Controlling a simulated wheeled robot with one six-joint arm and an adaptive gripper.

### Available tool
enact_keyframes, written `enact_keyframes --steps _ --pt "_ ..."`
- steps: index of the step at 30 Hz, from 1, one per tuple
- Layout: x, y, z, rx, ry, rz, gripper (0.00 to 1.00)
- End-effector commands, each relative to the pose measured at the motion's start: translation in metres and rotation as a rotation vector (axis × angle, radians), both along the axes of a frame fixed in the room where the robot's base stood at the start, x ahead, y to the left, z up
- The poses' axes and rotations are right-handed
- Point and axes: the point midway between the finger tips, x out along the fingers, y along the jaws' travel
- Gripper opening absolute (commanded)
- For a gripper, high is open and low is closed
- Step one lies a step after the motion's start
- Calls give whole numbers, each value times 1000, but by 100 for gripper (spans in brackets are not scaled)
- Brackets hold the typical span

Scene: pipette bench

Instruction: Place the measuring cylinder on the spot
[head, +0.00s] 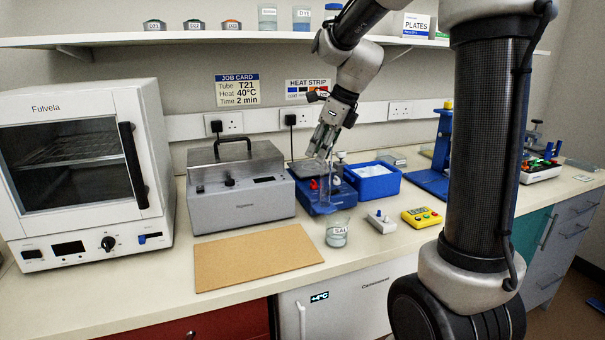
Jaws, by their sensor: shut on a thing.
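My gripper (322,150) is over the bench near its middle, pointing down. It is shut on a clear, slim measuring cylinder (326,188), which hangs roughly upright below the fingers. The cylinder shows in front of a blue bench device (312,200) with red parts, and behind a labelled glass beaker (337,234). I cannot tell whether the cylinder's foot touches anything. No marked spot can be made out clearly.
A brown board (258,256) lies bare at the front. A grey water bath (240,187) and white oven (85,170) stand left. A blue tray (373,183), a small grey device (381,219) and a yellow timer (421,217) are right. A shelf (200,40) runs above.

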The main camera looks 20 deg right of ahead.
Motion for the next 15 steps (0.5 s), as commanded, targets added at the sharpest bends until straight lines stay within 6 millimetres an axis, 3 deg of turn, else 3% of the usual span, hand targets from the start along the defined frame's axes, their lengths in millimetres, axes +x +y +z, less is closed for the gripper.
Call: enact_keyframes --steps 12,15 --pt "0 0 -47 0 0 0 0" --pt "0 0 -48 -1 -2 -1 0"
